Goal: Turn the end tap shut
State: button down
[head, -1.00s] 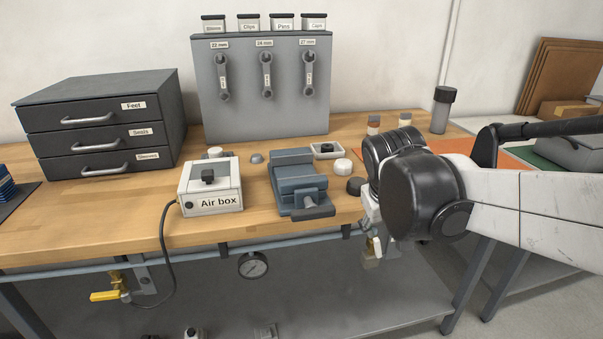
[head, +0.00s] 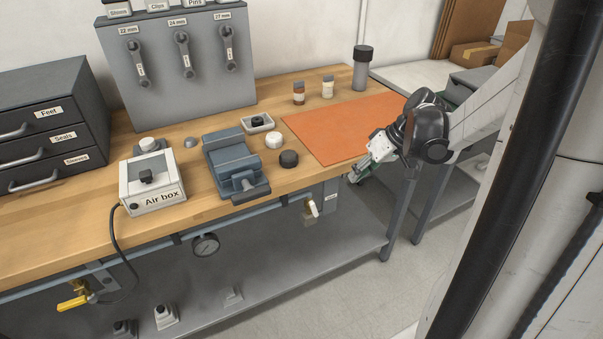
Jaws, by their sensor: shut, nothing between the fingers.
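Two taps hang under the bench's front edge. One tap with a white handle (head: 313,208) and a brass body is below the right part of the bench, its handle slanting down. The other tap has a yellow lever (head: 73,303) and is at the lower left, its lever lying roughly level. I cannot tell from the picture which is called the end tap. My gripper (head: 354,178) is shut and empty at the bench's right front corner, up and to the right of the white-handled tap and apart from it in the picture.
A pipe rail with a gauge (head: 205,245) runs under the bench. On the wooden top (head: 95,225) are the air box (head: 158,195), a blue vise (head: 232,160), an orange mat (head: 335,128) and several small items. The lower shelf (head: 270,270) holds several small fittings.

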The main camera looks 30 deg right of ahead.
aim_at(314, 209)
jog(key=a+r+b+x, duration=0.1)
jog(key=a+b+x, duration=0.1)
jog(key=x, duration=1)
jog(key=shift+s+a+b, duration=0.3)
jog(key=shift+a+b, duration=0.05)
jog(key=shift+b, duration=0.2)
